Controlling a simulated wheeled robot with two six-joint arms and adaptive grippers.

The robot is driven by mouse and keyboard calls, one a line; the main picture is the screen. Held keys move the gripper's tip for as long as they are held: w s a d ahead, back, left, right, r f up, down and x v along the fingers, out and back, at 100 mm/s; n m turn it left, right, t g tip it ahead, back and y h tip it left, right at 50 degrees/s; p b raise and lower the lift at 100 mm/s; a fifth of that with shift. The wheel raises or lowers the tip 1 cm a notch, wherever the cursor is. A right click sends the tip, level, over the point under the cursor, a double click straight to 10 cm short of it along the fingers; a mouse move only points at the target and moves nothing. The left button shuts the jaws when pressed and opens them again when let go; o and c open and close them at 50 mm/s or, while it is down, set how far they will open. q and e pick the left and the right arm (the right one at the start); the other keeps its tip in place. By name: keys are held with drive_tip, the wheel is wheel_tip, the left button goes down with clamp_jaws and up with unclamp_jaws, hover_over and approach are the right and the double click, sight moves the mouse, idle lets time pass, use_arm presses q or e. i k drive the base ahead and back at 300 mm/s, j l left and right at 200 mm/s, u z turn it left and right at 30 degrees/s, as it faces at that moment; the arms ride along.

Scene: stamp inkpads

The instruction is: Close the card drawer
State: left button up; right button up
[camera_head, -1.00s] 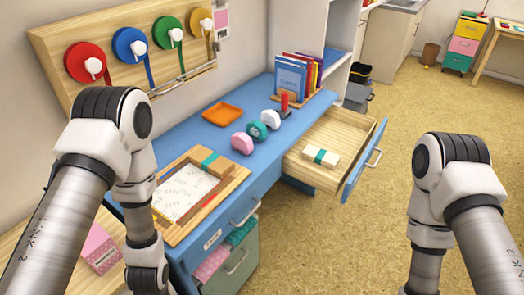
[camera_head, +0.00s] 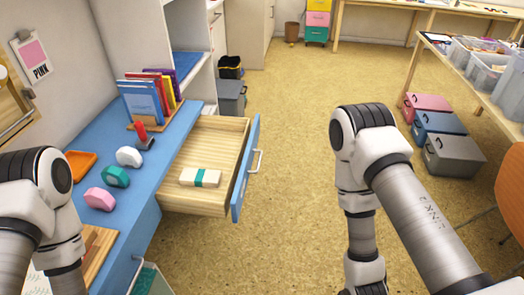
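The card drawer (camera_head: 224,143) stands pulled out from the right side of the blue desk. It has a pale wooden inside, a blue front panel (camera_head: 248,166) and a silver handle (camera_head: 257,161) facing right. A stack of cream cards with a green band (camera_head: 200,177) lies inside it. My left arm comes in at the lower left and my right arm at the lower right, to the right of the drawer and apart from it. Neither gripper shows; both lie outside the picture.
On the desk (camera_head: 99,129) stand a book rack (camera_head: 150,98), an orange tray (camera_head: 80,161), a red-handled stamp (camera_head: 142,136) and pink, green and white rounded items. The floor right of the drawer is clear. Lidded boxes (camera_head: 455,155) sit farther right.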

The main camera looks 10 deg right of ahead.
sight(208, 157)
drive_tip(key=i+l+z, duration=0.2)
drive_tip(key=k+l+u, duration=0.1)
drive_tip(key=u, duration=0.3)
drive_tip(key=k+u, duration=0.2)
drive_tip(key=u, duration=0.15)
drive_tip(key=k+u, duration=0.2)
drive_tip(key=u, duration=0.2)
